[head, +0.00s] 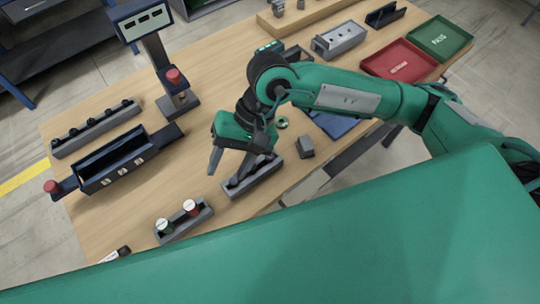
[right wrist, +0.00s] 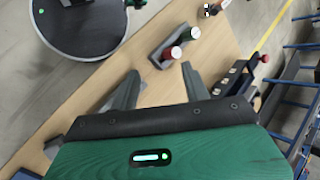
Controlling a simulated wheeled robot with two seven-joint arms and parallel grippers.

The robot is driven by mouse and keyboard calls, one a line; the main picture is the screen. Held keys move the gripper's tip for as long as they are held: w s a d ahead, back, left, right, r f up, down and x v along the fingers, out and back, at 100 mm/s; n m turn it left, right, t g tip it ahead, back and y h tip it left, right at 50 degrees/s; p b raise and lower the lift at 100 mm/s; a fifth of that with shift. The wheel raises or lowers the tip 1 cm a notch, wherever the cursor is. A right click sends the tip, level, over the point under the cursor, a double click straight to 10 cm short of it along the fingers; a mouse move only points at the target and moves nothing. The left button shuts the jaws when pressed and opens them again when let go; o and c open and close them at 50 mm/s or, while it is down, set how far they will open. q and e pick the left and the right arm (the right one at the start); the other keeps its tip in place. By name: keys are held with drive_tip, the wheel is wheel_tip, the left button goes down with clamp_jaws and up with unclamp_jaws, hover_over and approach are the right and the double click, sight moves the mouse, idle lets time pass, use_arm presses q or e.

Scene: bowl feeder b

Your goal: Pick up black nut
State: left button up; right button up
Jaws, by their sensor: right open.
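Several small dark round pieces (head: 92,123), which may be black nuts, sit in a row on a long grey rack (head: 65,151) at the left of the table in the head view. They are too small to identify for certain. My right gripper (head: 228,172) is open and empty, above the table near a grey tray (head: 262,184) with dark contents. It is well to the right of the rack. In the right wrist view, the two spread fingers of this gripper (right wrist: 160,72) have nothing between them. My left gripper is not in view.
A dark blue bin (head: 112,162) stands between the rack and my right gripper. A display post (head: 158,62) rises behind. Red (head: 400,60) and green (head: 440,38) trays lie far right.

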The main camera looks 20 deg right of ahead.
drive_tip(key=w+d+f+n+t+h, duration=0.25)
drive_tip(key=w+d+h, duration=0.4)
drive_tip(key=d, duration=0.35)
drive_tip(key=p, duration=0.3)
hover_over(271, 157)
drive_tip(key=shift+t, duration=0.35)
drive_tip(key=f, duration=0.7)
drive_tip(key=shift+s+f, duration=0.35)
drive_tip(key=shift+f, duration=0.05)
drive_tip(key=shift+w+f+p, duration=0.1)
drive_tip(key=shift+f+p, duration=0.25)
drive_tip(key=shift+p, duration=0.05)
drive_tip(key=f+p, duration=0.2)
drive_tip(key=f, duration=0.2)
drive_tip(key=shift+w, duration=0.2)
drive_tip(key=shift+f, duration=0.3)
drive_tip(key=shift+c, duration=0.5)
clamp_jaws()
